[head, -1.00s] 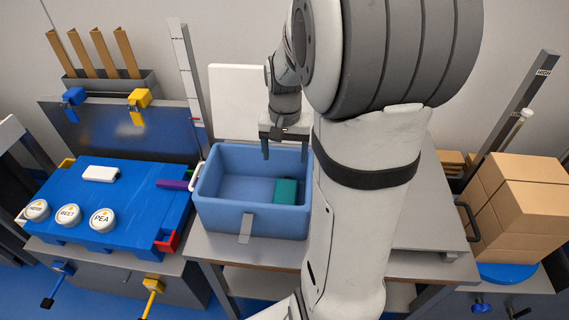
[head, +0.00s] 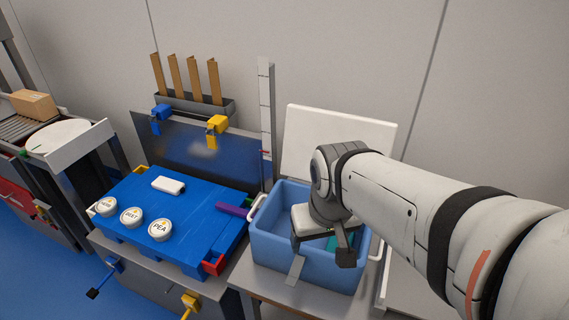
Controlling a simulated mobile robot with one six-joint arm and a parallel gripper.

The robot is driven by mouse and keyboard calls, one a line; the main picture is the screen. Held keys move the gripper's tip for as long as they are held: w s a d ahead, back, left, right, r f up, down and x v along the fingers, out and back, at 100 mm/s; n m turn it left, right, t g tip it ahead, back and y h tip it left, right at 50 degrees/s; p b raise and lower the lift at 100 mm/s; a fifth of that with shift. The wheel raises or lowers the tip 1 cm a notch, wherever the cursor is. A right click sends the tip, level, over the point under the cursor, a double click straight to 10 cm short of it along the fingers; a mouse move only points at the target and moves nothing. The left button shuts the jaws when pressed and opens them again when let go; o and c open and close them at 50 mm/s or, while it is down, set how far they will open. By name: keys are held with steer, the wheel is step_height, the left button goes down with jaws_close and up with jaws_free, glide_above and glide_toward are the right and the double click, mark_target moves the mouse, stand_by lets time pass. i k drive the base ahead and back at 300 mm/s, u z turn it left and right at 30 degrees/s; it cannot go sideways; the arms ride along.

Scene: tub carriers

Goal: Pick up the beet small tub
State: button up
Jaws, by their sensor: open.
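The beet small tub (head: 131,217) is a round white-lidded tub on the left front part of a blue slotted carrier (head: 190,235). It sits in a row between the left tub (head: 105,206), whose label is hard to read, and the pea tub (head: 160,230). My gripper (head: 321,248) is open, with its fingers apart above the blue bin (head: 275,249). It is well to the right of the beet tub and apart from it. My arm's wrist hides part of the bin.
A teal block (head: 333,243) shows partly inside the bin. A white block (head: 168,185) and a purple bar (head: 233,209) are on the carrier, with a red bracket (head: 214,265) at its corner. A tall post (head: 265,125) stands behind, between carrier and bin.

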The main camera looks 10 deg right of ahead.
mark_target(133, 218)
steer(key=u, duration=2.55)
steer(key=i, duration=3.35)
steer(key=z, duration=1.1)
